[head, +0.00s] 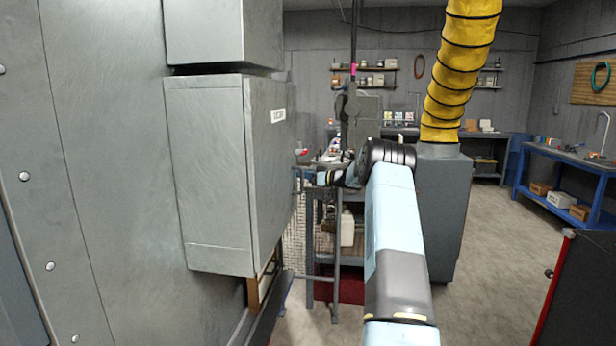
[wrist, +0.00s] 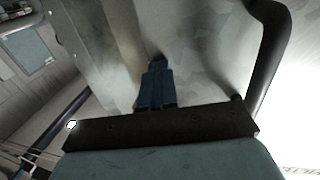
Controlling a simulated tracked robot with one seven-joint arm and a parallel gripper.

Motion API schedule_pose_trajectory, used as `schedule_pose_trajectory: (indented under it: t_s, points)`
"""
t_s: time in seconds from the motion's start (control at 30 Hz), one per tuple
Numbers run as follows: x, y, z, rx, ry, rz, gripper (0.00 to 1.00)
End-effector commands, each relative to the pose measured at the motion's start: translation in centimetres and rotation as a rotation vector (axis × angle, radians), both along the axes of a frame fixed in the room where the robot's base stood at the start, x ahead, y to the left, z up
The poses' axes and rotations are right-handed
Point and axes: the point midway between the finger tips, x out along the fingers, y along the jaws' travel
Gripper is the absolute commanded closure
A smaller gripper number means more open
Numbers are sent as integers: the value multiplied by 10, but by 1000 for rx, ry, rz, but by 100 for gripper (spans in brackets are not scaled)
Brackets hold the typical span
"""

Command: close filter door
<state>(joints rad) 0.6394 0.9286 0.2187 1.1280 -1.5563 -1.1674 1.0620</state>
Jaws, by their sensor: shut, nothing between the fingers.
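A grey metal door or box front (head: 262,170) with a small white label, too small to read, juts out from the booth wall on the left in the head view. I cannot tell how far it stands open. My arm reaches forward, and my gripper (head: 303,179) is at its far right edge, partly hard to make out. In the wrist view my gripper (wrist: 158,64) is shut and empty, its dark blue fingers pointing at a pale grey metal surface (wrist: 195,45). A dark curved bar like a handle (wrist: 272,45) passes to their right, outside the fingers. Contact is unclear.
Another grey box (head: 222,30) is above the door. A grey cabinet (head: 442,215) with a yellow hose (head: 460,70) stands right of my arm. A blue workbench (head: 570,170) is at the right. A dark red-edged cabinet (head: 585,290) stands front right. Open floor (head: 490,260) lies between.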

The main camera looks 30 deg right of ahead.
Motion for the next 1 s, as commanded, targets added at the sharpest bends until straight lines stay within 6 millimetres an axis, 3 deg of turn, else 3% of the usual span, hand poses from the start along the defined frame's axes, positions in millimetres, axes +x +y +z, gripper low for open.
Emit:
schedule_pose_trajectory:
  t_s: [0.03,0.27,0.47,0.8,1.0]
  points:
    - [5,18,5,8,-8,21,100]
    - [-1,6,4,7,-7,20,100]
    - [-13,-17,1,4,-3,20,100]
    - [-53,-75,0,2,-2,16,100]
    - [-67,-94,0,2,-2,16,100]
